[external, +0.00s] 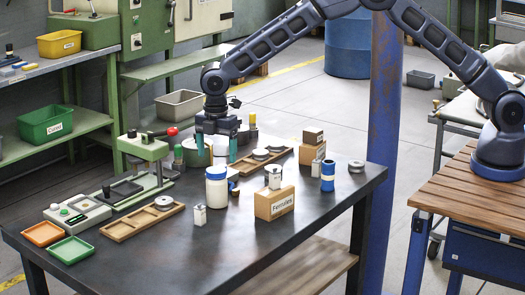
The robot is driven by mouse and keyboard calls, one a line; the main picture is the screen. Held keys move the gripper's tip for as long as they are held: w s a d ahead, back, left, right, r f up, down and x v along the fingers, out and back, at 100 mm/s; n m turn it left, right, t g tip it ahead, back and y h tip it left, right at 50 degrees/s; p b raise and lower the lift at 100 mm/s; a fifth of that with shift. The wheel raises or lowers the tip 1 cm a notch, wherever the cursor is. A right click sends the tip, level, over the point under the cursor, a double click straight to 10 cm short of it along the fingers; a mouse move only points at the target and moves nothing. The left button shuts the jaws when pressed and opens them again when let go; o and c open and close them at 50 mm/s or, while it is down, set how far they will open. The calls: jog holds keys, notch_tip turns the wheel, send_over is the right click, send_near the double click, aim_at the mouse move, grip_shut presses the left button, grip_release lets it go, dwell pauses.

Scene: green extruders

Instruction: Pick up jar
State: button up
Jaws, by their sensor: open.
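My gripper (207,158) points down over the bench, just behind and above the jar in this view. Its teal-tipped fingers are apart.
A "Ferrules" box (274,204) with a small can (274,177) on top stands right of the jar. A small white container (200,215) stands in front. A green press (150,160), wooden trays (143,222) and a blue-white cylinder (328,175) surround it. The front bench is clear.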

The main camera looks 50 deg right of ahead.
aim_at(216, 171)
jog(key=f, duration=0.9)
jog(key=shift+a+f, duration=0.1)
jog(key=shift+a, duration=0.1)
jog(key=c, duration=1.3)
